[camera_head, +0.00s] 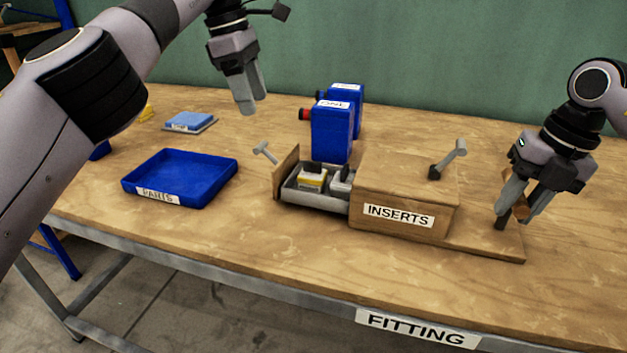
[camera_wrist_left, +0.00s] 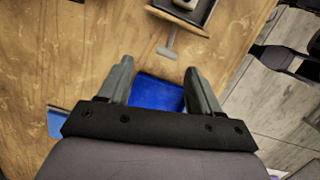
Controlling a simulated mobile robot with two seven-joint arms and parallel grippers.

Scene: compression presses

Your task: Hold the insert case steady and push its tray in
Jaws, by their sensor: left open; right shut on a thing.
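The wooden insert case (camera_head: 400,187), labelled INSERTS, sits on the bench with its grey tray (camera_head: 318,197) sticking out at its left end. The tray carries white and yellow pieces and has a wooden end panel (camera_head: 286,172) with a grey T-handle (camera_head: 265,152). The handle also shows in the left wrist view (camera_wrist_left: 167,48). My left gripper (camera_head: 250,106) is open and empty, raised above and behind the handle. My right gripper (camera_head: 512,218) is shut on a small upright part at the right end of the case's baseboard (camera_head: 488,238); the fingers partly hide it.
A blue PARTS tray (camera_head: 215,183) lies left of the case, with bare bench between. Two blue boxes (camera_head: 332,133) stand behind the insert tray. A blue block on a grey plate (camera_head: 190,121) lies at the back left. Another grey handle (camera_head: 450,158) stands on the case.

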